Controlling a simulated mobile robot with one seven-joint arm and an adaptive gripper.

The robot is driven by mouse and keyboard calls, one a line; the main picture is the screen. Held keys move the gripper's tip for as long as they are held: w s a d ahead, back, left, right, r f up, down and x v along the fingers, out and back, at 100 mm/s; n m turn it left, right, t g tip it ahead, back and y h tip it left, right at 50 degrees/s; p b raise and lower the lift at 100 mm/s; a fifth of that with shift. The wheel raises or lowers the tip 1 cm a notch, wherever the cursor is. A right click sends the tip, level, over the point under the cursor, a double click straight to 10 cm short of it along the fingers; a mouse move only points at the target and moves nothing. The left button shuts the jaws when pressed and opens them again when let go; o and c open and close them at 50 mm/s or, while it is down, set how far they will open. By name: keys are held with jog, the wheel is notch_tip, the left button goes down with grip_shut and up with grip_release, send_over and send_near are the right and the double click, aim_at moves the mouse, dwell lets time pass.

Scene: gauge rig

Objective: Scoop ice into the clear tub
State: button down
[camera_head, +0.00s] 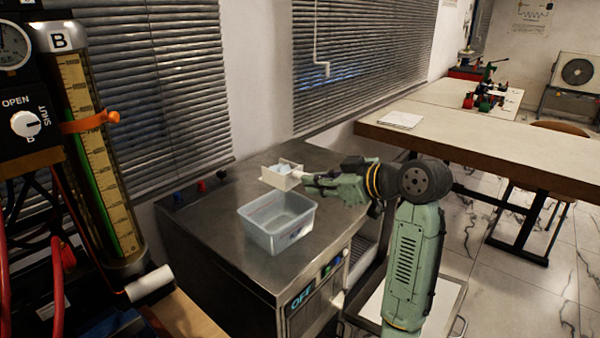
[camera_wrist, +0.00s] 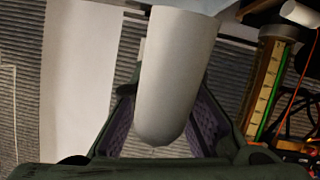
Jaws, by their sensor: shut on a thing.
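The clear tub (camera_head: 277,224) stands open on the steel machine top, with some pale glare or content low inside that I cannot make out. My gripper (camera_head: 312,181) is shut on the handle of a white scoop (camera_head: 278,178). The scoop is behind and slightly above the tub in the picture, apart from it, and pale bluish ice (camera_head: 284,169) shows in its bowl. In the wrist view the white scoop handle (camera_wrist: 175,80) lies between the two purple-padded fingers. The bowl is mostly out of that view.
The steel machine top (camera_head: 225,235) has bare room around the tub. A gauge rig with a column marked B (camera_head: 90,150) stands at the left, with a white cylinder (camera_head: 149,284) sticking out. A long table (camera_head: 480,150) is behind at the right.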

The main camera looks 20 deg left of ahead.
jog(key=shift+a, duration=0.3)
notch_tip(320, 180, down, 6)
jog(key=s+n+t+y+b, duration=0.1)
jog(key=n+t+b, duration=0.5)
jog(key=n+b, duration=0.6)
jog(key=s+b, duration=0.1)
jog(key=b, duration=0.7)
jog(key=shift+s+a+t, duration=0.15)
jog(key=shift+a+t, duration=0.15)
jog(key=shift+a, duration=0.1)
jog(key=shift+r+n, duration=0.2)
jog(key=shift+n, duration=0.1)
jog(key=shift+d, duration=0.1)
